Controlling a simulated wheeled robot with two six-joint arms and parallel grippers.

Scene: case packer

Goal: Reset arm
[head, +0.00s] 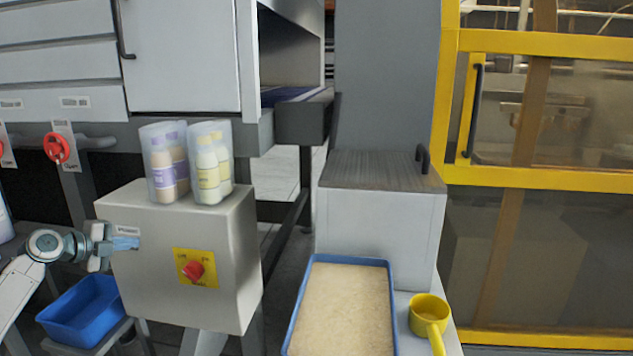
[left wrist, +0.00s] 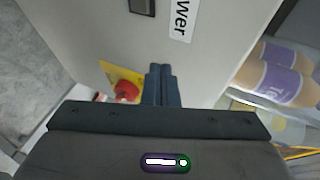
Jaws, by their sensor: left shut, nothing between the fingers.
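My left gripper (head: 126,243) comes in from the left in the head view, in front of the left side of a grey control box. Its fingers are shut together with nothing between them. In the left wrist view the closed fingers (left wrist: 162,86) point at the box's pale face. The control box (head: 222,260) carries a red button (head: 193,271) on a yellow plate, which also shows in the left wrist view (left wrist: 126,91). I cannot tell whether the fingertips touch the box. My right gripper is not in view.
Two clear containers with bottles (head: 211,165) stand on the box. An empty blue bin (head: 84,308) sits below my left gripper. A blue-rimmed tray (head: 389,290) of pale grains and a yellow scoop (head: 428,311) are at right. A yellow-framed enclosure (head: 540,178) stands far right.

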